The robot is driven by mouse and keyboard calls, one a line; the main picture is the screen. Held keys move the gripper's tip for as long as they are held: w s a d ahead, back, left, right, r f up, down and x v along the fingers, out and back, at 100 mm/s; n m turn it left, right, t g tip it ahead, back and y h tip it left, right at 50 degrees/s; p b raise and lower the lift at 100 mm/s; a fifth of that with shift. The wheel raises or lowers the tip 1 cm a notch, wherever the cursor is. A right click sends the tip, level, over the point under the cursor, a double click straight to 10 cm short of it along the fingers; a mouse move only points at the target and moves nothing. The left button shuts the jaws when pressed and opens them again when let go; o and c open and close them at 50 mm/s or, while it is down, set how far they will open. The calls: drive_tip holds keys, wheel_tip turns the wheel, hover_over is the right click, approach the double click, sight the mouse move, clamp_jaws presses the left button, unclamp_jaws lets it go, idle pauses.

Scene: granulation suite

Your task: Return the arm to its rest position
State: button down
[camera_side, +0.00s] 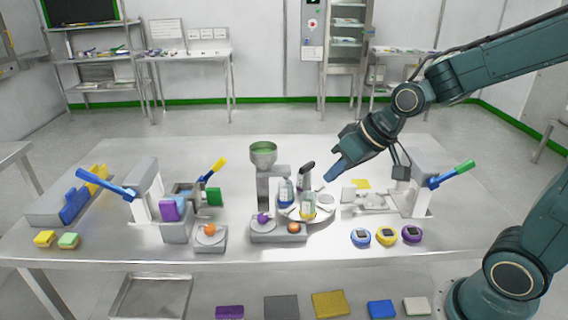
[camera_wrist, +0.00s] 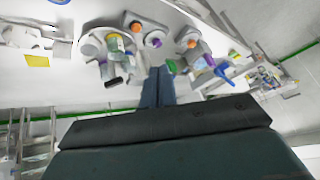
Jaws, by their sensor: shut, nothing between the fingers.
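My gripper (camera_side: 330,174) is shut and empty. In the side view it hangs in the air above the table (camera_side: 345,146), just up and right of a round plate (camera_side: 322,216) that carries bottles. My arm reaches in from the right edge, with the wrist tilted down to the left. In the wrist view the shut fingers (camera_wrist: 158,72) show at the middle, pointing at the table, which appears upside down there. No held object shows in either view.
A dark-topped bottle (camera_side: 306,177) stands nearest my fingertips. A lever press (camera_side: 420,185) with a green handle stands right of them. Three round timers (camera_side: 386,236) lie at the front right. A funnel stand (camera_side: 264,156) is to the left. The air above the table's back is clear.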

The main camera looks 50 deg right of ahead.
drive_tip(key=s+r+h, duration=0.1)
drive_tip(key=s+r, duration=0.2)
drive_tip(key=s, duration=0.5)
drive_tip(key=s+d+r+g, duration=0.1)
drive_tip(key=s+r, duration=0.2)
drive_tip(key=s, duration=0.4)
drive_tip(key=shift+s+n+h, duration=0.3)
drive_tip(key=shift+s+h, duration=0.05)
drive_tip(key=shift+h, duration=0.05)
idle(1.8)
